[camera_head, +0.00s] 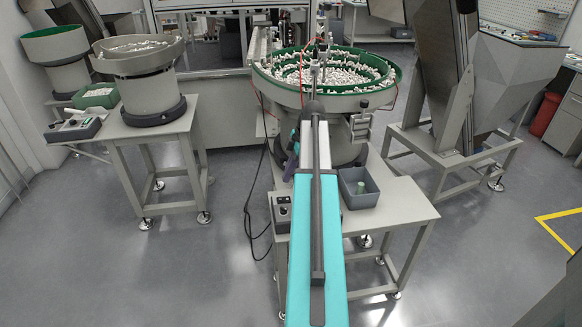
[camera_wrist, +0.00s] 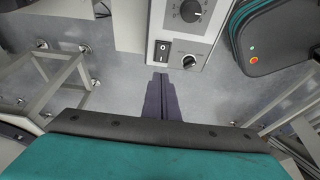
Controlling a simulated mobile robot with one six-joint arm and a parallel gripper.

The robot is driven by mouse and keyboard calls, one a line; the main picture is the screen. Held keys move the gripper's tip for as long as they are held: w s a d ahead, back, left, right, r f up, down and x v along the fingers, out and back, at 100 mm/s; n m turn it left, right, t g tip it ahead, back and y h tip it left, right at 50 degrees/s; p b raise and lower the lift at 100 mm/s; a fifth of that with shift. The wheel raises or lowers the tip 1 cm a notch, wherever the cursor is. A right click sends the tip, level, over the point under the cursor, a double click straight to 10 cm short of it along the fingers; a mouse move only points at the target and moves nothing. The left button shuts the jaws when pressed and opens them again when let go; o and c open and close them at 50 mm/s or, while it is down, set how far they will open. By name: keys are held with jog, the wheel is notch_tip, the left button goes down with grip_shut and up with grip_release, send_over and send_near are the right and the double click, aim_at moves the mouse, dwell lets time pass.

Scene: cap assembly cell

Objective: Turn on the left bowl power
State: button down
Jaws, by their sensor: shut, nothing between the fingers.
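A grey control box (camera_wrist: 177,32) is at the top middle of the wrist view, with a black rocker power switch (camera_wrist: 162,50), a small knob (camera_wrist: 190,61) and a larger dial (camera_wrist: 191,11). Whether the switch is on cannot be told. My gripper (camera_wrist: 161,77) is shut and empty, its dark fingertips just below the switch in the picture; contact is unclear. In the head view, a control box (camera_head: 283,212) stands on the table by the large green-rimmed bowl (camera_head: 378,96), partly beside my teal arm. A smaller grey bowl (camera_head: 150,92) stands further left.
A grey bin (camera_head: 358,196) with a green part stands right of my arm on the table (camera_head: 405,213). A black cable (camera_head: 251,200) hangs at the table's left. Floor between tables is clear.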

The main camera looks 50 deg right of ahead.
send_over(280, 199)
jog(key=s, duration=0.1)
jog(key=f, duration=0.6)
jog(key=shift+d+p, duration=0.35)
jog(key=shift+d, duration=0.05)
jog(key=shift+w+f, duration=0.15)
jog(key=shift+f, duration=0.9)
jog(key=shift+f, duration=0.1)
